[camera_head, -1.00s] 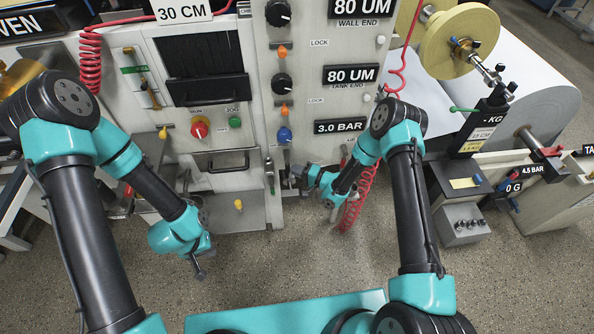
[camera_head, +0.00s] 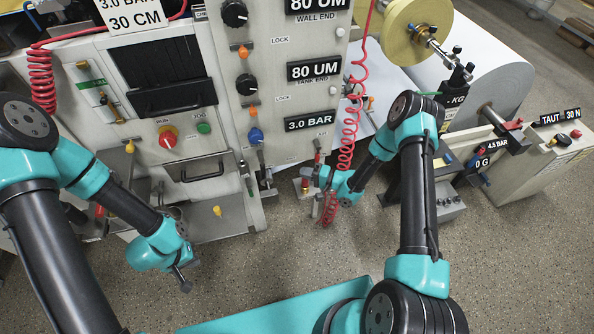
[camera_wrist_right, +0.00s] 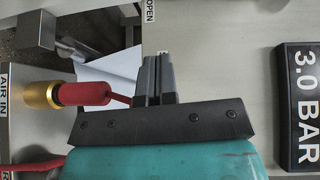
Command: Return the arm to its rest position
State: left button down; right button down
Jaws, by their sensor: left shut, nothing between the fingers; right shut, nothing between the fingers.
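My left gripper (camera_head: 182,280) hangs low at the left in the head view, over the floor in front of the machine's lower cabinet. Its fingers are shut and empty. My right gripper (camera_head: 311,175) is in front of the machine's lower right edge, close to the coiled red hose. In the right wrist view its two grey fingers (camera_wrist_right: 153,75) are together with nothing between them. They point at the pale machine panel. A red and brass air fitting (camera_wrist_right: 70,94) lies just left of the fingers there; I cannot tell whether they touch.
The coating machine's panel (camera_head: 284,105) has black knobs, an orange-red button (camera_head: 168,137) and a blue knob (camera_head: 256,136). A coiled red hose (camera_head: 350,135) hangs beside my right arm. The paper roll (camera_head: 505,70) stands at the back right. Open floor (camera_head: 520,250) lies at the right.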

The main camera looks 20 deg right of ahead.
dwell(0.6)
jog(key=s+r+n+g+h, duration=0.1)
jog(key=s+g+h, duration=0.2)
jog(key=s, duration=0.5)
jog(key=s+d+r+n+g+h, duration=0.1)
jog(key=s+n+g+h, duration=0.1)
jog(key=s, duration=0.6)
jog(key=s+r+n+g+h, duration=0.1)
jog(key=s+g+h, duration=0.3)
jog(key=s, duration=0.4)
jog(key=shift+d+n+h, duration=0.15)
jog(key=shift+n+h, duration=0.15)
jog(key=shift+h, duration=0.3)
